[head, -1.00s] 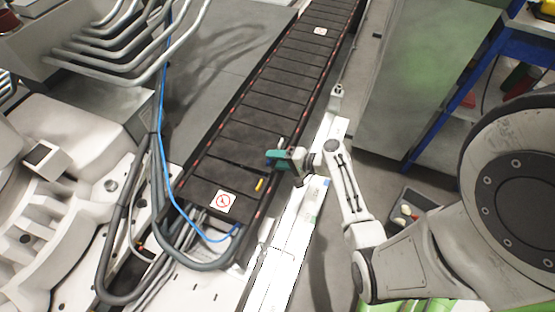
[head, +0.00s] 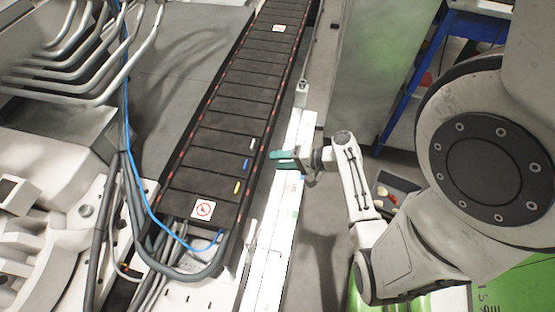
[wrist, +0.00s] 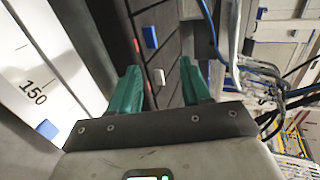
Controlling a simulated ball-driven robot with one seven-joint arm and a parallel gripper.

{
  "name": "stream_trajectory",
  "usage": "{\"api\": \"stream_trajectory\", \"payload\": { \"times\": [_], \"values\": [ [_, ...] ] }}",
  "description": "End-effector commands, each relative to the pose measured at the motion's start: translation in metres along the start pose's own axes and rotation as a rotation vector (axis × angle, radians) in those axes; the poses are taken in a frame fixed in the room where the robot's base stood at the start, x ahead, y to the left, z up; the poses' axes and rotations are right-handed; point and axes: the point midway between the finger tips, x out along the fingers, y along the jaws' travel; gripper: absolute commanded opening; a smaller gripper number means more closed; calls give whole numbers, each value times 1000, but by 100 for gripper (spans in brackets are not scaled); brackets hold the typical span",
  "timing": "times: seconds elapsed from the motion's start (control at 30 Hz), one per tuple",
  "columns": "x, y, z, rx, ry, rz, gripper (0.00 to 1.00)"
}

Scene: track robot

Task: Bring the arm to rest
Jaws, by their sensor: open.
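My gripper (head: 274,160) has teal fingers, spread apart with nothing between them. It hangs above the white rail beside the dark track (head: 235,100), its fingers pointing left toward the track. My arm (head: 350,180) reaches it from the right, bent at the elbow. In the wrist view the two fingers (wrist: 160,70) stand apart, with the track behind them. On the track lie a blue piece (head: 246,163), a yellow piece (head: 237,187) and a white piece (head: 252,143). The blue piece (wrist: 150,37) also shows beyond the fingers in the wrist view, apart from them.
The white rail (head: 265,260) runs along the track's right side. Cables and a blue hose (head: 150,205) curve around the track's near end. A grey cabinet (head: 385,60) and blue shelving (head: 415,70) stand at the right. Bare floor (head: 322,215) lies between rail and arm.

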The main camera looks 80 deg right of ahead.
Motion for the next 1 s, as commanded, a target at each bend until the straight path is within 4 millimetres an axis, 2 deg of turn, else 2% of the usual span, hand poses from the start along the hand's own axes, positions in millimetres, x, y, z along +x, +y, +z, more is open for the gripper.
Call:
{"api": "stream_trajectory", "payload": {
  "times": [0.43, 0.53, 0.67, 0.77, 0.8, 0.9, 1.0],
  "values": [
    [1, 0, 0, -1, -1, 1, 48],
    [6, 0, 10, -31, -39, 29, 48],
    [21, -1, 53, -179, -205, 160, 48],
    [27, 0, 102, -379, -394, 319, 48],
    [26, -2, 120, -469, -467, 384, 48],
    [16, -6, 155, -689, -615, 534, 48],
    [3, -15, 177, -871, -706, 647, 48]
  ]
}}
